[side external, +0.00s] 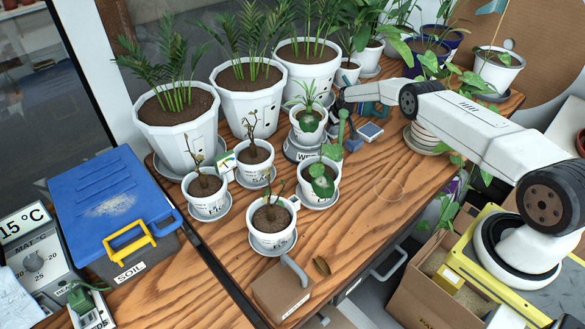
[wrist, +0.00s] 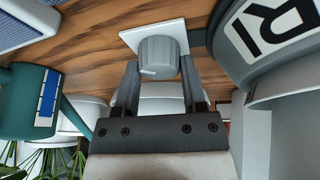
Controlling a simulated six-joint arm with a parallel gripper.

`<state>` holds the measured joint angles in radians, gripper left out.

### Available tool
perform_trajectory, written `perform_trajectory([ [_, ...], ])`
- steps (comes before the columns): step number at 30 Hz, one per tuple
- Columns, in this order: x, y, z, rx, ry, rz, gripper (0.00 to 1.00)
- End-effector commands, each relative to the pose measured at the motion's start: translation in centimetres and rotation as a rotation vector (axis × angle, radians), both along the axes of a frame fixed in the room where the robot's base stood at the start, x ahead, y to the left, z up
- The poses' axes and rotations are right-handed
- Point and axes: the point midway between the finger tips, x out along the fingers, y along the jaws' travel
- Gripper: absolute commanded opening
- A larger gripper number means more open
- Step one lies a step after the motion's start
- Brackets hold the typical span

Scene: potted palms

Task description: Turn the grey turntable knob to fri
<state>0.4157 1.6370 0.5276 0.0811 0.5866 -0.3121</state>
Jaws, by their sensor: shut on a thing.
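The grey knob (wrist: 158,56) shows in the wrist view on a small white plate (wrist: 133,38), with a white pointer line on its side near my gripper. My gripper (wrist: 157,75) has one finger on each side of the knob and is shut on it. Beside it at the right is the rounded grey turntable (wrist: 232,62), with a label whose letters "RI" (wrist: 270,28) show upside down and cut off by the frame. In the side view the turntable (side external: 292,152) carries a potted plant (side external: 308,122), with a partly hidden label starting with "W". The knob cannot be made out there.
Teal objects (wrist: 25,100) are close by at the left of the wrist view. A small blue-and-white tray (side external: 369,131) lies right of the turntable. Several potted plants on saucers stand left and in front.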

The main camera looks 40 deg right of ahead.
Motion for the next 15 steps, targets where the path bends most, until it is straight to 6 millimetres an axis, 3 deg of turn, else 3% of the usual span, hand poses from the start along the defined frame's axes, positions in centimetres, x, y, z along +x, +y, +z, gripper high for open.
perform_trajectory([
  [15, 0.08, 0.08, -0.02, -0.001, 0.000, -0.308, 0.00],
])
